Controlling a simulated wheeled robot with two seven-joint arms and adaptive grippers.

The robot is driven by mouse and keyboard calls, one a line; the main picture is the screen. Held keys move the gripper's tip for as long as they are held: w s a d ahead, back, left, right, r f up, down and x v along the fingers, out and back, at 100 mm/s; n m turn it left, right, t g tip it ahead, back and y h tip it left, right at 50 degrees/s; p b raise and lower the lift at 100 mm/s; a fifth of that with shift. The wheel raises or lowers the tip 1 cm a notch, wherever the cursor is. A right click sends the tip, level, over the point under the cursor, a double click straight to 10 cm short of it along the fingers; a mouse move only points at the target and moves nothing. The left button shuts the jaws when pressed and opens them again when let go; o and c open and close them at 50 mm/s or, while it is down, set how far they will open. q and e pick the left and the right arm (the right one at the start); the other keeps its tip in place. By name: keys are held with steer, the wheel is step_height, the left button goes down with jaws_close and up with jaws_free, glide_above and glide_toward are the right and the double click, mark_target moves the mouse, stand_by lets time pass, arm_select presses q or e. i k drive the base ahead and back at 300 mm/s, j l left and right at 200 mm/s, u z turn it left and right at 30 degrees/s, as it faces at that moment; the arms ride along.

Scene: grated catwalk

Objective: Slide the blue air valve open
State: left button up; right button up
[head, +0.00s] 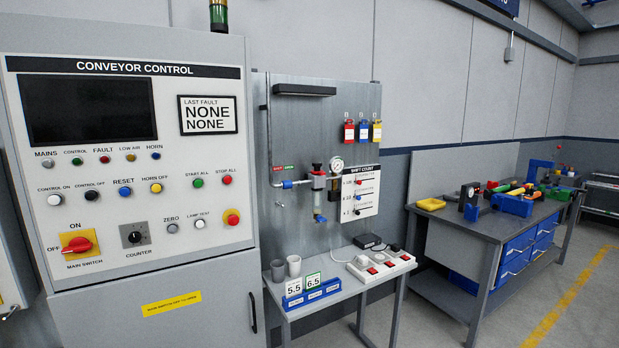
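The small blue air valve (287,184) sits on a thin pipe on the upright grey metal panel (300,120). It is left of the air regulator (318,180) with its round gauge (337,163). A red label (278,170) and a green label (289,168) are just above the valve; their lettering is too small to read surely. The valve is at the left part of its short pipe run, but I cannot tell whether it is open or shut. Neither of my grippers shows in the head view.
The conveyor control cabinet (150,265) stands close on the left. A small table (330,283) below the panel holds cups (278,270), blue bins (311,294) and a power strip (381,264). A cluttered workbench (470,226) is at right. Floor is clear at far right.

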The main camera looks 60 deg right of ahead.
mark_target(288, 184)
steer(key=z, duration=2)
